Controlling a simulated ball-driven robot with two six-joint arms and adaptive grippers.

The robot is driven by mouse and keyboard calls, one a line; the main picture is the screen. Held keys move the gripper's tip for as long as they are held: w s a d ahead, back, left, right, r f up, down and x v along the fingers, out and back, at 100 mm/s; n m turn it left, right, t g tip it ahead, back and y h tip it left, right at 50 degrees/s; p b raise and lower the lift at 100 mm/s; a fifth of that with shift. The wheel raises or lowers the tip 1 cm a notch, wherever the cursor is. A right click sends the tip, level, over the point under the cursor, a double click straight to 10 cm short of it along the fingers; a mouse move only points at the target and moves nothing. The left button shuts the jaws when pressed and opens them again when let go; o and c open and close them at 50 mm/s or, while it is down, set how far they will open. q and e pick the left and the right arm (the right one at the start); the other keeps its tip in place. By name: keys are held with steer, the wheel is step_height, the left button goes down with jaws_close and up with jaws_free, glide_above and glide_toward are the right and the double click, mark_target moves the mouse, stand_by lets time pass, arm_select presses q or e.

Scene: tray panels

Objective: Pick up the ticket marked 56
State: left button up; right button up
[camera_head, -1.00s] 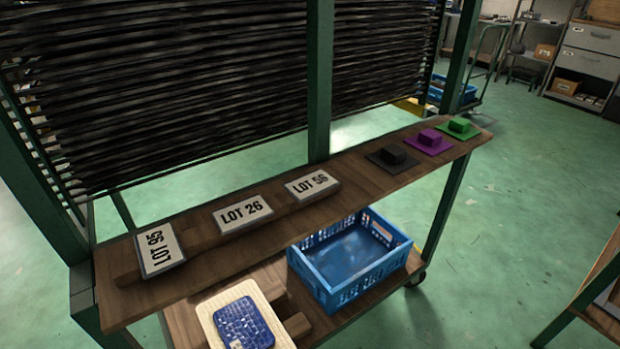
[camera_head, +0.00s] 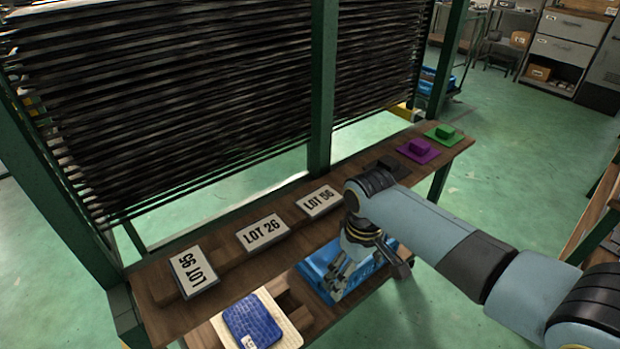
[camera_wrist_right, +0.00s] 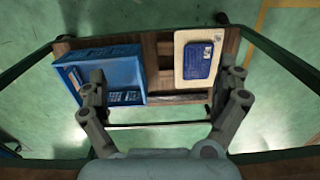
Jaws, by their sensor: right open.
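The ticket marked LOT 56 (camera_head: 320,201) is a white card with a dark edge. It lies on the wooden shelf, beside the ticket LOT 26 (camera_head: 263,232), with the ticket LOT 95 (camera_head: 194,270) turned sideways farther left. My right gripper (camera_head: 338,290) hangs in front of the shelf, just right of and below LOT 56, over the blue crate. In the right wrist view my right gripper (camera_wrist_right: 163,95) is open and empty, with the crate and lower shelf beneath it. No ticket shows there. My left gripper is not in view.
Below are the blue crate (camera_head: 312,273) and a cream board (camera_head: 287,322) with a blue patterned pad (camera_head: 252,322) on it. A green post (camera_head: 322,100) stands behind LOT 56.

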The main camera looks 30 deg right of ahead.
steer(key=w+r+p, duration=0.1)
steer(key=w+r, duration=0.2)
steer(key=r, duration=0.6)
steer(key=n+t+p, duration=0.1)
steer(key=t+p, duration=0.1)
steer(key=p, duration=0.2)
glide_toward(319, 199)
steer(key=shift+w+d+f+b, duration=0.15)
steer(key=shift+f+b, duration=0.05)
steer(key=shift+f, duration=0.35)
steer(key=shift+w+d+f+b, duration=0.1)
steer(key=shift+w+f+b, duration=0.1)
steer(key=shift+f, duration=0.35)
steer(key=f, duration=0.5)
steer(key=shift+w+a+f, duration=0.2)
steer(key=shift+w+f, duration=0.05)
steer(key=shift+f, duration=0.05)
steer(key=c, duration=0.9)
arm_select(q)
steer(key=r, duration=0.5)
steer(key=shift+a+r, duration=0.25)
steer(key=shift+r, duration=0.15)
arm_select(e)
steer(key=shift+r, duration=0.15)
